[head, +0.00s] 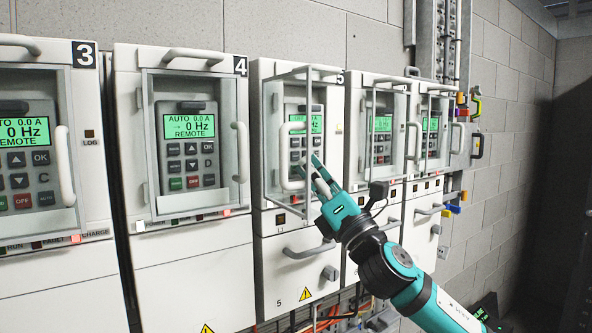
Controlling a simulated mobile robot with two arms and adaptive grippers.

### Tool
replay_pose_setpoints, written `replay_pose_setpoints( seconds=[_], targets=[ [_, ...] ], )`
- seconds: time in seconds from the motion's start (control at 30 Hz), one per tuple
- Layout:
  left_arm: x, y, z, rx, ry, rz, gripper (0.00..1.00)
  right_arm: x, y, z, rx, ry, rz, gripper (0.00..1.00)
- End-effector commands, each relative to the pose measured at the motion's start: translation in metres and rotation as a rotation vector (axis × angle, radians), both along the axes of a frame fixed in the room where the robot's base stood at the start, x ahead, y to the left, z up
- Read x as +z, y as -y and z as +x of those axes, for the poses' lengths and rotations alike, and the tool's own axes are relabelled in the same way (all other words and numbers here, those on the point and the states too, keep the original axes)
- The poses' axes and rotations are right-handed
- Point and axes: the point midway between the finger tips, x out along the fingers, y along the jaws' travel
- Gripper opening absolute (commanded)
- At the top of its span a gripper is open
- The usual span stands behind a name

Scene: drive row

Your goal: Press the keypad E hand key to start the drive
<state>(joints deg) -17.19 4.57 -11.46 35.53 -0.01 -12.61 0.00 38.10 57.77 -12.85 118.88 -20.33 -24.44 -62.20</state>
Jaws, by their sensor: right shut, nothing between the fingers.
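The keypad (296,112) of drive 5 sits in a recess, with a lit green display (316,124) on top. Its clear framed door (270,120) stands swung outward, with a pale handle (284,165). My right gripper (316,168) reaches in from the lower right. It is shut and empty, with its fingertips in front of the lower keypad. The fingers and door handle cover many keys, and I cannot read the key labels there. I cannot tell whether the fingertips touch a key. My left gripper is not in view.
Drive 4 (190,260) and drive 3 (50,290) stand to the left, their displays reading AUTO, 0 Hz, REMOTE. More drives (376,100) stand to the right with projecting handles.

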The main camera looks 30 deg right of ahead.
Motion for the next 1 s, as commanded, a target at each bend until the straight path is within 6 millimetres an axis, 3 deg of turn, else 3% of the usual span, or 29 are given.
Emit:
replay_pose_setpoints(
  seconds=[0.7, 1.0],
  targets=[
    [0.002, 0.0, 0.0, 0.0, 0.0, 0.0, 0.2, 0.0, 0.0, 0.005, 0.0, 0.0, 0.0, 0.0],
    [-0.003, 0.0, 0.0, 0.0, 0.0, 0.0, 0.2, -0.001, 0.0, -0.007, -0.001, 0.0, -0.002, 0.0]
  ],
)
